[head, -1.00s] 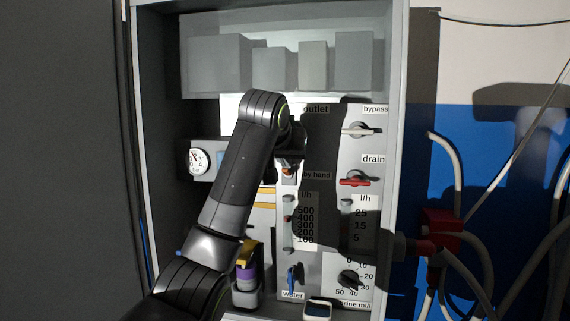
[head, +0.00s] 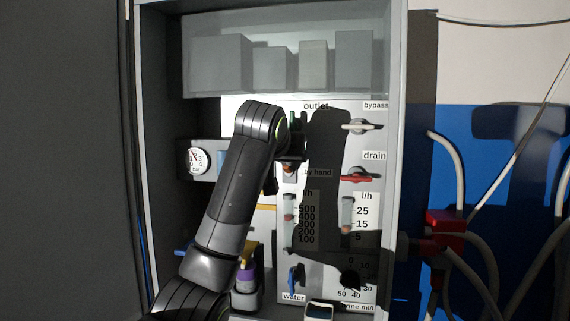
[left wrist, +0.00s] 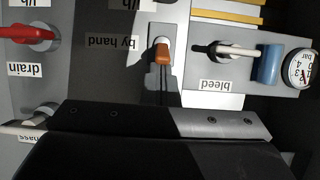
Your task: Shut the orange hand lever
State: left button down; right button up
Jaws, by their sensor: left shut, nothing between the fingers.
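The orange hand lever (head: 289,168) sits on the grey panel, left of the "by hand" label in the head view. The left wrist view, which is upside down, shows the lever (left wrist: 162,53) with its orange end toward the picture's bottom, along the panel strip. My left gripper (head: 291,156) is shut and empty, just above the lever in the head view and partly covering it. In the left wrist view the dark gripper (left wrist: 165,118) lies below the lever with a visible gap. My right gripper is not in view.
A red drain lever (head: 357,177) and a pale bypass lever (head: 362,127) stand to the right. The bleed lever (left wrist: 238,50) and a pressure gauge (left wrist: 299,68) are close by. Cabinet walls bound both sides.

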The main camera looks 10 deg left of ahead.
aim_at(287, 171)
pick_arm(q)
jog(key=f+t+b, duration=0.1)
jog(key=t+b, duration=0.1)
jog(key=b, duration=0.3)
jog(key=s+f+t+b, duration=0.1)
jog(key=f+t+b, duration=0.1)
jog(key=b, duration=0.3)
jog(key=shift+f+t, duration=0.1)
jog(key=shift+t, duration=0.3)
jog(key=shift+s, duration=0.2)
